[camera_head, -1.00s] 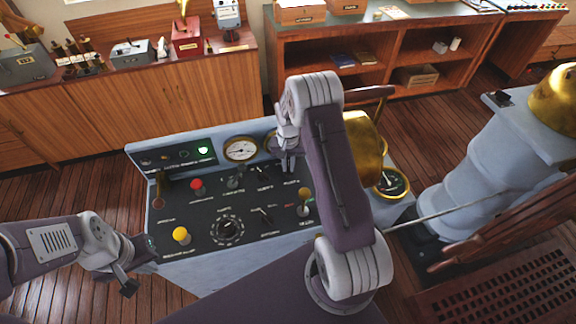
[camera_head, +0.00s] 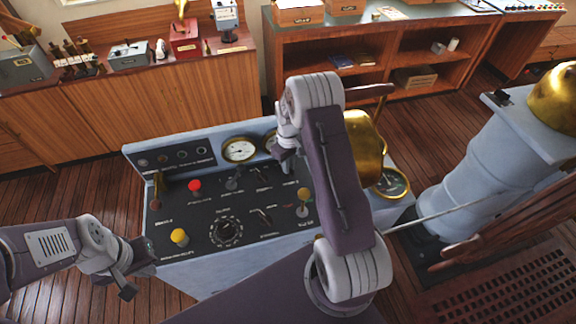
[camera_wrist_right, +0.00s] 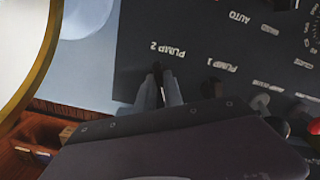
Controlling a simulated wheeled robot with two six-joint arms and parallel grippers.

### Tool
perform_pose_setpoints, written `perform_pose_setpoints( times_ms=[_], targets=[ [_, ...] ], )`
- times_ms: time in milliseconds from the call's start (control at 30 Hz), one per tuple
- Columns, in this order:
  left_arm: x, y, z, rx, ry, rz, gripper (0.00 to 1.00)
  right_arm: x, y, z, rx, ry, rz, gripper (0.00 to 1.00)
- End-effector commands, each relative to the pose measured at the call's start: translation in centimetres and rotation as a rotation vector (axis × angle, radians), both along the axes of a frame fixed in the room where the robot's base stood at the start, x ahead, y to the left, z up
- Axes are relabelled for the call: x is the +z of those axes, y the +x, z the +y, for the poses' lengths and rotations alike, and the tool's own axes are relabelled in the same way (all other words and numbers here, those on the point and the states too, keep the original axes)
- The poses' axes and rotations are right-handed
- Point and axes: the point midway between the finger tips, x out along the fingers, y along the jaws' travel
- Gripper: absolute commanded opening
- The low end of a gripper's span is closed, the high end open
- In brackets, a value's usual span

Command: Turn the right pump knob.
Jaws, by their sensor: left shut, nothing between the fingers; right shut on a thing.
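My right gripper (camera_head: 284,166) reaches down to the upper right of the dark console panel (camera_head: 200,210). In the right wrist view its fingers (camera_wrist_right: 158,88) are closed on the right pump knob (camera_wrist_right: 157,70), beside the "PUMP 2" label. Only a dark bit of this knob shows between the fingertips; the rest is hidden. The "PUMP 1" knob (camera_wrist_right: 212,87) stands to the right in that view, apart from the fingers. My left gripper (camera_head: 146,252) is shut and empty at the console's left front edge.
A red knob (camera_head: 195,186), a yellow knob (camera_head: 179,236), a round dial (camera_head: 226,232) and a brass-knobbed lever (camera_head: 303,195) stand on the panel. A gauge (camera_head: 240,150) and indicator lamps (camera_head: 200,150) are on its back. A brass dome (camera_head: 364,150) is right of my right arm.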

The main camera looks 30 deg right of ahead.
Motion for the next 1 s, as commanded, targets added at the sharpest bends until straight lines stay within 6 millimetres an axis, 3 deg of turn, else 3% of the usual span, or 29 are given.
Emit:
perform_pose_setpoints(
  times_ms=[667, 700, 767, 1000],
  targets=[
    [0.01, 0.00, 0.00, 0.000, 0.000, 0.000, 0.00, 0.28, 0.23, -0.18, 0.057, -0.003, -0.007, 0.00],
    [0.01, 0.00, 0.00, 0.000, 0.000, 0.000, 0.00, 0.29, 0.23, -0.18, 0.057, -0.003, -0.007, 0.20],
    [0.01, 0.00, 0.00, 0.000, 0.000, 0.000, 0.00, 0.27, 0.22, -0.17, 0.057, -0.003, -0.006, 0.34],
    [-0.02, 0.00, 0.00, 0.000, 0.000, 0.000, 0.00, 0.13, 0.11, -0.11, 0.056, -0.001, -0.003, 0.34]
  ],
)
